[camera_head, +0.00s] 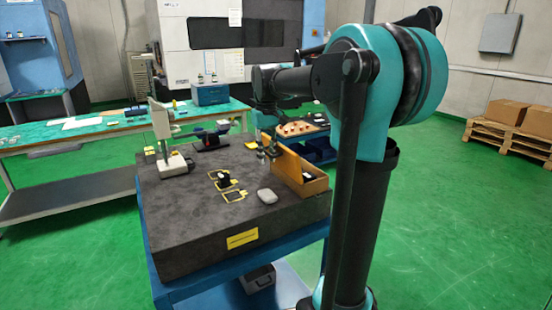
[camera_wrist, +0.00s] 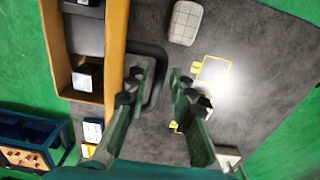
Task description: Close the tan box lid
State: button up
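The tan box (camera_head: 314,187) sits at the right edge of the dark stone table. Its lid (camera_head: 287,162) stands raised along one long side in the head view. In the wrist view the open tan box (camera_wrist: 62,80) lies at the left, and the lid (camera_wrist: 116,50) shows nearly edge-on as a tan strip. Dark items with white labels lie inside. My gripper (camera_wrist: 160,73) is open and empty in the wrist view, with its fingers to the right of the lid. The left finger looks close to the lid; whether it touches cannot be told.
A grey rounded object (camera_head: 267,196) lies on the stone table (camera_head: 190,225) in front of the box. Yellow-marked dark patches (camera_head: 233,196) lie to its left. A white instrument stand (camera_head: 170,150) stands at the far left. A dark rounded item (camera_wrist: 153,88) lies beneath my left finger.

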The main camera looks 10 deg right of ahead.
grip_shut()
jog(key=shift+w+d+r, duration=0.25)
jog(key=shift+d+r, duration=0.4)
jog(key=shift+d, duration=0.1)
jog(key=shift+d, duration=0.1)
jog(key=shift+w+d+r, duration=0.25)
jog(key=shift+d+r, duration=0.2)
jog(key=shift+d, duration=0.3)
